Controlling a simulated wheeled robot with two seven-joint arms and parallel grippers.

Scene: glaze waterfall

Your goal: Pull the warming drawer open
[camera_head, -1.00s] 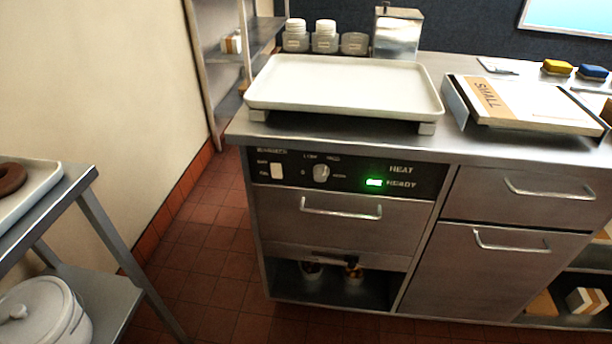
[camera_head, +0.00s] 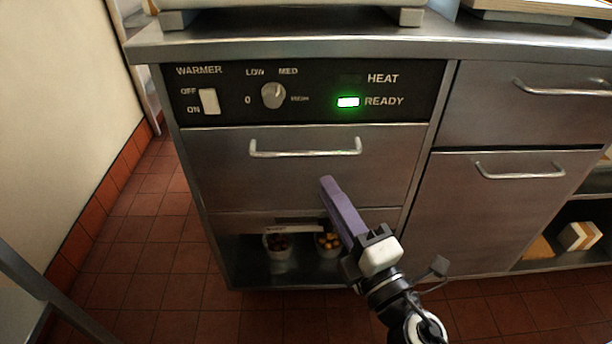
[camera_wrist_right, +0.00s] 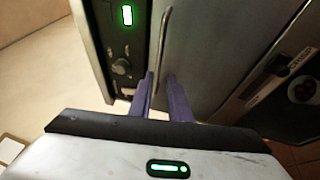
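The warming drawer (camera_head: 300,180) is a flush, shut steel front below the black control panel, with a silver bar handle (camera_head: 305,150). My right gripper (camera_head: 328,182) has purple fingers and reaches up from below, its tips just under the right part of the handle in the head view. In the right wrist view the two fingers (camera_wrist_right: 162,88) stand apart with a gap. The handle (camera_wrist_right: 160,50) lines up with that gap. Whether it touches a finger I cannot tell. My left gripper is not in view.
The control panel (camera_head: 225,95) has a switch, a knob and a green lit READY lamp. Below the drawer an open shelf (camera_head: 245,268) holds containers. Another drawer (camera_head: 520,105) and a door (camera_head: 490,215) lie to the right. Red tiled floor (camera_head: 150,240) is clear at the left.

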